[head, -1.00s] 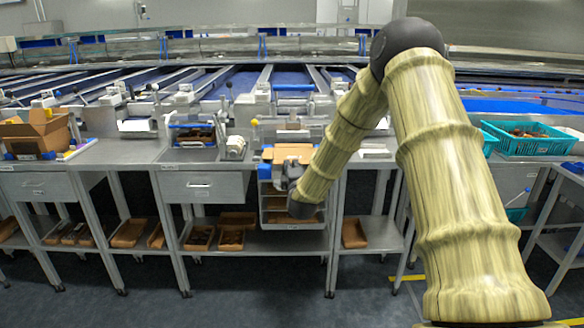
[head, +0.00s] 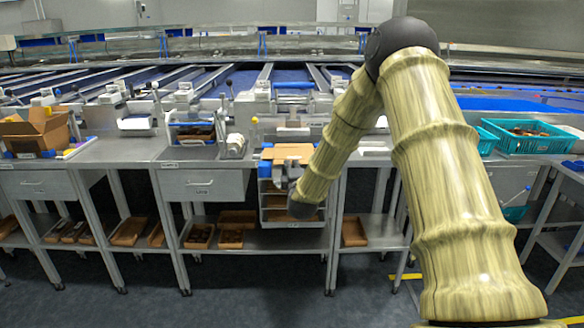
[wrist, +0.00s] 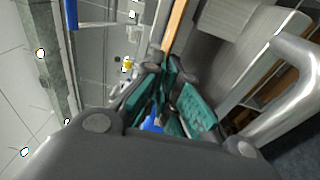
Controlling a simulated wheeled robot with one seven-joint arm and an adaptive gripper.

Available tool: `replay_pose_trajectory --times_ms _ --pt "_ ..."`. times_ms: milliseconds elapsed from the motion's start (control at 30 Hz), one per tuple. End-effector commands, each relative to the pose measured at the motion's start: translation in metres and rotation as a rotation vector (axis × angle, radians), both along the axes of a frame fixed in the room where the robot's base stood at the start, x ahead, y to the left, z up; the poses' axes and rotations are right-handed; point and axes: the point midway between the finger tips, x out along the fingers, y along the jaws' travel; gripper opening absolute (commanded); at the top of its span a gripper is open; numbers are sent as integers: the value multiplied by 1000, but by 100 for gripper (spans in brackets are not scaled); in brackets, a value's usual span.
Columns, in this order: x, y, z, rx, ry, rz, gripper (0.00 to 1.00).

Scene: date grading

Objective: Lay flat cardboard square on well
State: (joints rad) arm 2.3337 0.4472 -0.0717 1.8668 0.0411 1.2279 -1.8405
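The flat cardboard square (head: 293,151) is tan and looks about level in the head view, just beyond my gripper, over the front of the bench. The wrist view shows it nearly edge-on, as a thin tan strip (wrist: 174,27) running out from the fingertips. My gripper (head: 291,171) is partly hidden by my forearm in the head view. In the wrist view its teal-padded fingers (wrist: 168,66) come together at the near end of the strip and look shut on it. I cannot make out the well; the cardboard may cover it.
A blue item (head: 266,154) stands just left of the cardboard. A stack of open trays (head: 291,216) is below it. A drawer (head: 205,186) and a cardboard box (head: 35,130) are to the left. A teal crate (head: 527,138) with dates stands at the right.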

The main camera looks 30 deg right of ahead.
Motion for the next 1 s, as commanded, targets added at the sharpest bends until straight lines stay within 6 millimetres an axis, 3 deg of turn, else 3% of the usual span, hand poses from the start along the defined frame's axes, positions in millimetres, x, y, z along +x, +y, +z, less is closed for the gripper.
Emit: replay_pose_trajectory --times_ms 800,933,1000 --pt "0 0 -7 0 0 0 0" --pt "0 0 -7 0 0 0 25" --pt "0 0 -7 0 1 0 30"
